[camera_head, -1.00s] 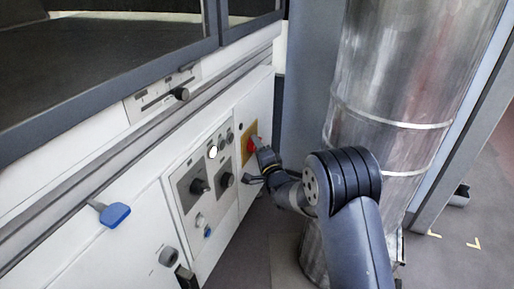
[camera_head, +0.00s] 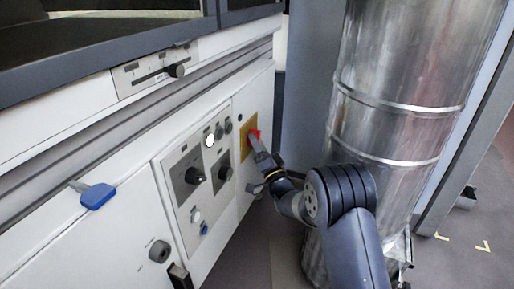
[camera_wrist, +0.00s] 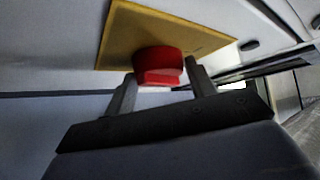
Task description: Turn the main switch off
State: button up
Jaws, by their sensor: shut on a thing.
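The main switch is a red knob (camera_head: 254,136) on a yellow plate (camera_head: 246,144) at the right end of the white front panel. In the wrist view the red knob (camera_wrist: 158,66) stands out from the yellow plate (camera_wrist: 122,40). My gripper (camera_head: 258,146) reaches the switch from the lower right. In the wrist view my gripper (camera_wrist: 158,86) has one finger on each side of the knob and is shut on it. The fingers partly hide the knob in the head view. I cannot read any marks on the plate.
Left of the switch is a grey control panel (camera_head: 180,207) with black knobs and a lit white button (camera_head: 210,141). A blue-handled key (camera_head: 98,196) sticks out further left.

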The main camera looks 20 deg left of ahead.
jog(key=n+g+y, duration=0.3)
jog(key=n+g, duration=0.1)
jog(key=n, duration=0.2)
jog(key=n+g+y, duration=0.3)
jog(key=n+g, duration=0.1)
jog(key=n, duration=0.3)
jog(key=w+n+g+y, duration=0.1)
jog(key=n+g+y, duration=0.3)
jog(key=n, duration=0.2)
jog(key=shift+w+g, duration=0.1)
jog(key=shift+g, duration=0.3)
jog(key=shift+n+g, duration=0.5)
jog(key=shift+n, duration=0.1)
jog(key=o, duration=0.7)
jog(key=shift+r, duration=0.1)
jog(key=shift+o, duration=1.3)
jog(key=shift+f+t, duration=0.25)
jog(key=shift+t, duration=0.05)
notch_tip(320, 180, up, 10)
jog(key=p, duration=0.4)
jog(key=shift+r, duration=0.1)
